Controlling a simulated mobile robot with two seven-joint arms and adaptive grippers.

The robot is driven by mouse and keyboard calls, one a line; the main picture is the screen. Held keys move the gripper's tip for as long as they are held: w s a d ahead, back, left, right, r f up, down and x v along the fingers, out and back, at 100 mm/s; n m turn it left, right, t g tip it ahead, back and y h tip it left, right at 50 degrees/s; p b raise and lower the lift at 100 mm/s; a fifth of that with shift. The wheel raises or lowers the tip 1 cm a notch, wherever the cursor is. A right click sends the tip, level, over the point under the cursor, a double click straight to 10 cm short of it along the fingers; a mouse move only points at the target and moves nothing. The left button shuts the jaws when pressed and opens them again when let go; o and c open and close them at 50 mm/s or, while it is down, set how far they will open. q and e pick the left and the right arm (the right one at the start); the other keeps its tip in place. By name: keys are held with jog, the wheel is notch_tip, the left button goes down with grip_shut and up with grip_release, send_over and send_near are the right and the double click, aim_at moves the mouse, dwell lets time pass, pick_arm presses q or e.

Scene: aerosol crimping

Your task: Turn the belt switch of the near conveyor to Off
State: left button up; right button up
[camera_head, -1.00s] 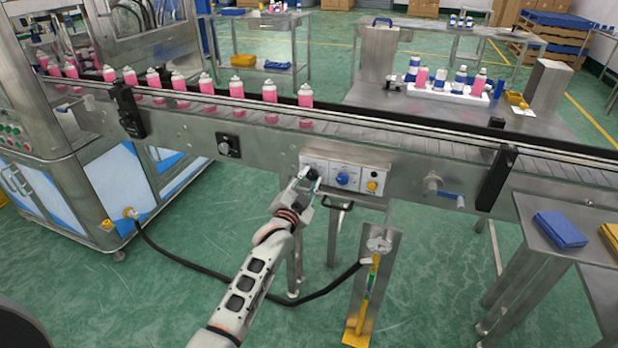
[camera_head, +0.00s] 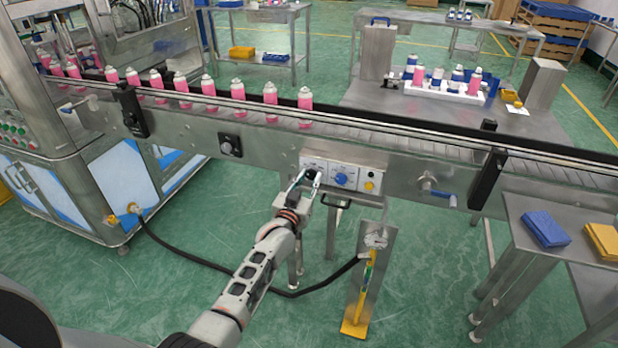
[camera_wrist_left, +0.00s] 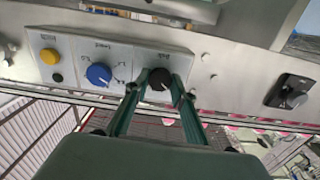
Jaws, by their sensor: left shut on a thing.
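The near conveyor (camera_head: 400,165) runs across the head view with a white control panel (camera_head: 325,180) on its front side. The black belt switch knob (camera_wrist_left: 159,79) is at one end of the panel, beside a blue knob (camera_wrist_left: 99,75) and a yellow button (camera_wrist_left: 49,56). My left gripper (camera_head: 310,178) is at the panel. In the left wrist view its two fingers (camera_wrist_left: 160,88) stand on either side of the black knob, shut on it. The exact angle of the knob's pointer is hard to read. My right gripper is not in view.
Pink cans (camera_head: 270,100) stand in a row on the belt. Another black knob (camera_head: 229,145) sits left of the panel, and a blue-handled crank (camera_head: 440,195) right of it. A steel stand with a yellow foot (camera_head: 355,328) is below. A side table (camera_head: 520,208) holds folded cloths.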

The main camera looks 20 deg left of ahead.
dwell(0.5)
pick_arm(q)
jog(key=o, duration=1.1)
jog(key=shift+s, duration=0.15)
jog(key=s, duration=1.1)
jog(key=shift+s+a, duration=0.2)
jog(key=shift+s, duration=0.2)
jog(key=shift+f, duration=0.1)
jog(key=s+d+f+m+g, duration=0.1)
jog(key=s+f, duration=0.4)
jog(key=s, duration=0.5)
jog(key=s+d+f+m+g+h, duration=0.1)
jog(key=s+f+g, duration=0.2)
jog(key=s+f, duration=0.3)
jog(key=s+d+f+m+g+h, duration=0.1)
jog(key=s+f+g, duration=0.2)
jog(key=s, duration=1.1)
notch_tip(320, 180, down, 3)
jog(key=shift+m, duration=0.3)
